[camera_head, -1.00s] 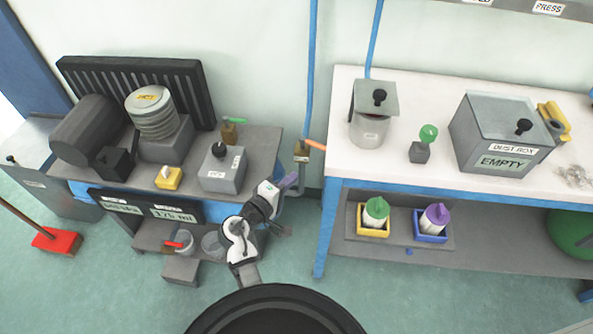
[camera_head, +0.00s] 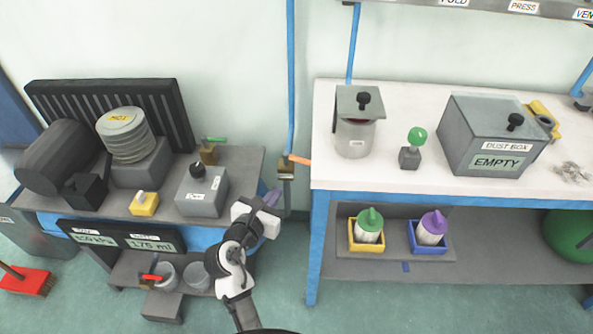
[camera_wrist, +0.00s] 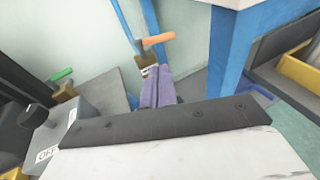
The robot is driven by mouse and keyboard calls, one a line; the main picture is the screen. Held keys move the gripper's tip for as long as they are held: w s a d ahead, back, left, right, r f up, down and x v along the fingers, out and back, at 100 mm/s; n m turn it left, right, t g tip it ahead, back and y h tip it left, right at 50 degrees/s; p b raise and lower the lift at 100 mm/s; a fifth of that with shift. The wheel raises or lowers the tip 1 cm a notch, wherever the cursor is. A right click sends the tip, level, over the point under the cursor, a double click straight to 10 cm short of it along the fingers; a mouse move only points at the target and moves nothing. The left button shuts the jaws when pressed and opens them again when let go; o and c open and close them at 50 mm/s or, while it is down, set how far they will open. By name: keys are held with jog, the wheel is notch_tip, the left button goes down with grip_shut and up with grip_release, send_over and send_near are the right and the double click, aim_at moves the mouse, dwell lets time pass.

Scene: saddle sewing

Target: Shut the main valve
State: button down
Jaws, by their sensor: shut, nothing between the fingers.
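A brass valve (camera_head: 286,171) with an orange lever (camera_head: 300,160) sits on the blue vertical pipe by the wall, between the two benches. I take it for the main valve; no label on it is readable. The lever points right, across the pipe. In the wrist view the orange lever (camera_wrist: 157,39) is above the fingertips, and the brass body (camera_wrist: 145,61) is just beyond them. My gripper (camera_head: 274,195) is shut and empty, its purple fingers below and slightly left of the valve. In the wrist view the fingers (camera_wrist: 152,74) seem close to the brass body; contact cannot be told.
A grey box with a black knob (camera_head: 203,190) and a green-lever valve (camera_head: 209,150) stand on the left bench. A red-lever valve (camera_head: 155,276) is on the shelf below. The white bench (camera_head: 420,180) stands close on the right. The wall is right behind the pipe.

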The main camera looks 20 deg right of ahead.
aim_at(305, 161)
jog(key=p+x, duration=0.1)
jog(key=x, duration=1.3)
jog(key=shift+p, duration=0.3)
jog(key=shift+r+p, duration=0.15)
jog(key=shift+p, duration=0.15)
jog(key=shift+w+d+r+p, duration=0.1)
jog(key=shift+d+p, duration=0.05)
jog(key=shift+p, duration=0.4)
jog(key=d+p, duration=0.1)
jog(key=p, duration=0.1)
jog(key=d+p, duration=0.1)
jog(key=p, duration=0.1)
jog(key=shift+w, duration=0.4)
jog(key=shift+s+a, duration=0.1)
